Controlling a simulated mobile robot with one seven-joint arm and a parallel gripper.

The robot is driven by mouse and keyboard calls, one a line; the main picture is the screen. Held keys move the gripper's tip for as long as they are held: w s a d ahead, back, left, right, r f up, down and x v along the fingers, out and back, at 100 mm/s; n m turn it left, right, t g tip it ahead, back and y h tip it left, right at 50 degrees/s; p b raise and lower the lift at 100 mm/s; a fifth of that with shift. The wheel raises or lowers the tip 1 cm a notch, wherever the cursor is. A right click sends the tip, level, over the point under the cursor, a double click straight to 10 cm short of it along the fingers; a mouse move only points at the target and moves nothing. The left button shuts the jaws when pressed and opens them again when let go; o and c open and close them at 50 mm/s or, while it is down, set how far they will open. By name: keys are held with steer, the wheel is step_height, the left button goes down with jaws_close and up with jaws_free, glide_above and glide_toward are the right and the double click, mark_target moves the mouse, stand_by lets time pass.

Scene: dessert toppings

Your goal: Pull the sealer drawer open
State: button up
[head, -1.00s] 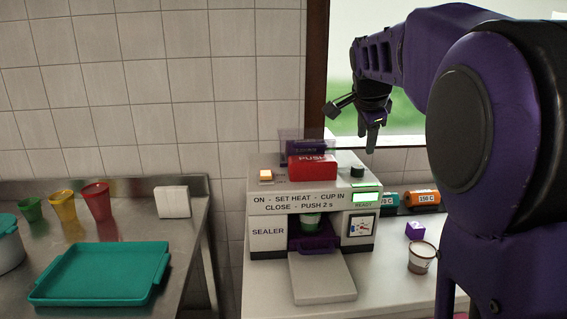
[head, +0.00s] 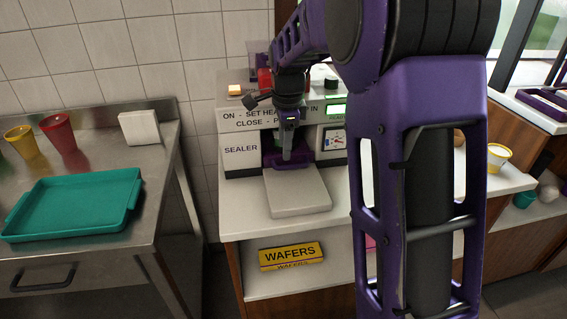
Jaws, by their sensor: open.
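The sealer (head: 240,152) is a white and dark machine labelled "SEALER", standing on the white counter in the head view. Its purple drawer (head: 269,158) sits low in the dark front opening, partly hidden by my gripper. My gripper (head: 287,157) is open, pointing down at the front of the drawer, with its fingertips over or against the purple front. I cannot tell whether they touch it. The inside of the drawer is hidden behind my gripper.
A pale slab (head: 297,194) lies in front of the sealer opening. A yellow WAFERS box (head: 291,256) is on the shelf below. A teal tray (head: 75,205) and a white block (head: 139,128) are on the steel table at left. My arm covers the counter's right part.

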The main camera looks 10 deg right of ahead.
mark_target(283, 166)
steer(key=f, duration=0.4)
steer(key=w+f, duration=0.1)
steer(key=f, duration=0.1)
steer(key=shift+b, duration=0.3)
steer(key=shift+c, duration=0.3)
jaws_close()
stand_by(0.8)
